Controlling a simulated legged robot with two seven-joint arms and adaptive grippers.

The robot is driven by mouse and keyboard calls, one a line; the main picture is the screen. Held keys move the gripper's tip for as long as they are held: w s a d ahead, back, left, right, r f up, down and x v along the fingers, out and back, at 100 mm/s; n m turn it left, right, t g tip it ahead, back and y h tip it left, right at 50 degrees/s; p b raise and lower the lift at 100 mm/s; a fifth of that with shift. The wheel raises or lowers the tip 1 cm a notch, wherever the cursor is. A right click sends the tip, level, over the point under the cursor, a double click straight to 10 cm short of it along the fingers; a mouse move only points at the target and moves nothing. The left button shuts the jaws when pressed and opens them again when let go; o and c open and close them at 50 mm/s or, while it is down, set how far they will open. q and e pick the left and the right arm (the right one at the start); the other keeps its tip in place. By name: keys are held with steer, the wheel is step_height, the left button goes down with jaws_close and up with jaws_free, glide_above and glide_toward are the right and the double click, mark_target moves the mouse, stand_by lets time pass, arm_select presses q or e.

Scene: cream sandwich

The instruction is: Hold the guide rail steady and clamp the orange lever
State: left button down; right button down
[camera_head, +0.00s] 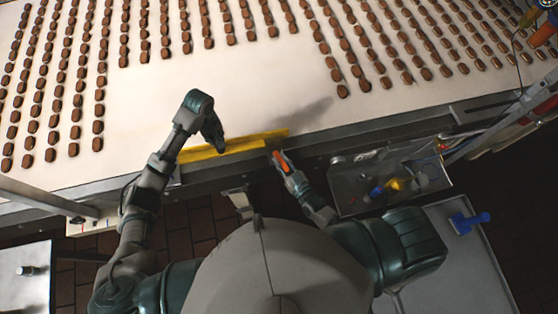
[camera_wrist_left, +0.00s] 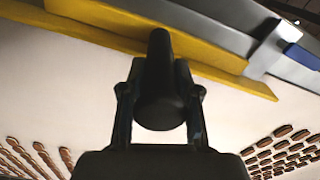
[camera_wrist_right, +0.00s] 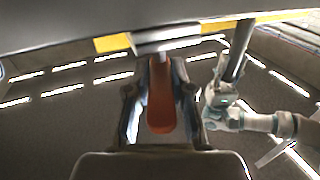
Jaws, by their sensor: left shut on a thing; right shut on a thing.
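The yellow guide rail (camera_head: 240,145) lies along the near edge of the conveyor in the head view. It crosses the top of the left wrist view (camera_wrist_left: 190,50). My left gripper (camera_head: 219,146) reaches down onto the rail from above and is shut on it; its fingertips hide the exact contact. The orange lever (camera_head: 281,160) sits just below the right part of the rail, at the conveyor's side. In the right wrist view the lever (camera_wrist_right: 161,100) stands between the fingers of my right gripper (camera_wrist_right: 160,85), which is shut on it.
The pale conveyor belt (camera_head: 230,85) carries many rows of brown sandwich biscuits, with a clear area near the rail. A metal tray (camera_head: 350,195) with small parts is right of my right arm. A blue-handled tool (camera_head: 468,222) lies on a grey surface at lower right.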

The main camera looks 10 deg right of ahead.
steer(key=n+g+y, duration=0.1)
steer(key=y, duration=0.1)
steer(key=d+n+g+y, duration=0.1)
steer(key=n+y, duration=0.1)
steer(key=w+n+g+y, duration=0.1)
steer(key=y, duration=0.1)
steer(key=shift+d+r+n+g, duration=0.1)
steer(key=shift+d+n+g, duration=0.05)
steer(key=shift+n+g, duration=0.25)
steer(key=shift+w+d+n+g+y, duration=0.1)
steer(key=shift+w+n+g+y, duration=0.05)
steer(key=shift+n+g+y, duration=0.7)
steer(key=shift+w+d+n+g+y, duration=0.2)
steer(key=shift+n+g+y, duration=0.35)
steer(key=shift+g, duration=0.45)
steer(key=shift+w+d+n+g+y, duration=0.1)
steer(key=shift+w+n+g+y, duration=0.05)
steer(key=shift+n+g+y, duration=0.7)
steer(key=shift+g, duration=0.4)
steer(key=c, duration=1)
jaws_free()
steer(key=v, duration=1.2)
